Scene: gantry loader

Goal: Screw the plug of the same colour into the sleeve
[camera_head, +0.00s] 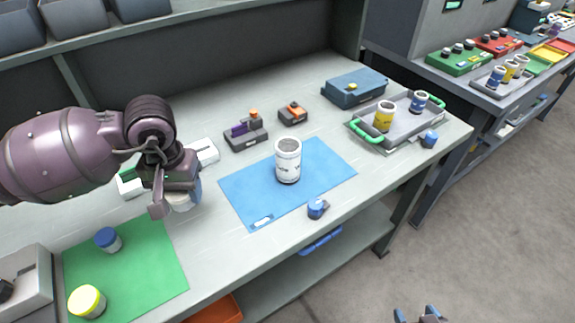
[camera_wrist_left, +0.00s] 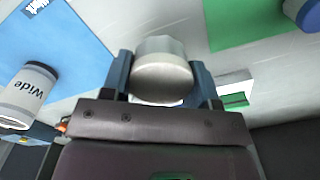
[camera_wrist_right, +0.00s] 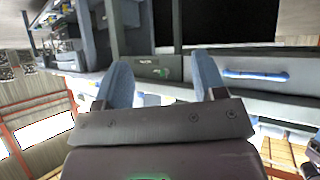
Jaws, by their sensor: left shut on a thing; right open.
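A white sleeve (camera_head: 288,162) stands upright on the blue mat (camera_head: 245,192). In the left wrist view the sleeve (camera_wrist_left: 28,95) shows the word "Wide". My left gripper (camera_wrist_left: 162,80) is shut on a white-grey plug (camera_wrist_left: 163,68), held between its two fingers left of the blue mat. In the head view this plug (camera_head: 180,204) is partly hidden by the gripper. A blue-topped plug (camera_head: 108,239) and a yellow-topped plug (camera_head: 87,301) stand on the green mat (camera_head: 150,270). My right gripper (camera_wrist_right: 160,88) is open and empty, away from the bench at the lower right of the head view.
A grey tray (camera_head: 402,126) with green handles holds yellow and blue cylinders. A blue box (camera_head: 355,88) and small fixtures (camera_head: 245,135) stand at the back. A small blue item (camera_head: 318,208) sits at the front edge. A second bench stands at the right.

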